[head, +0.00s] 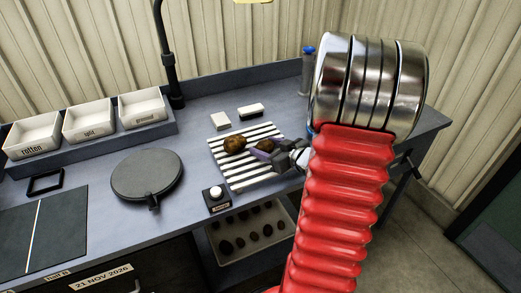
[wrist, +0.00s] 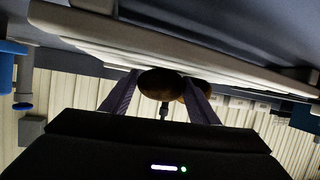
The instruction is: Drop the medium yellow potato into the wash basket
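Two potatoes are on the white slatted rack (head: 238,179) on the bench. The left one is a yellow-brown potato (head: 234,144); the right one is a darker brown potato (head: 265,145). I cannot tell which is the medium yellow one. My gripper (head: 263,153) is at the darker potato, a purple finger along its near side. In the wrist view that potato (wrist: 160,84) sits between the two finger ends, and the yellower potato (wrist: 197,88) shows behind. I cannot tell whether both fingers touch it. I see nothing I can identify as the wash basket.
Labelled white bins, including a rotten bin (head: 33,147), stand at the back left. A round dark plate (head: 147,175) and a white push button (head: 216,194) are left of the rack. Below the bench is a tray (head: 240,274) holding several dark potatoes. A blue-topped post (head: 306,72) stands behind.

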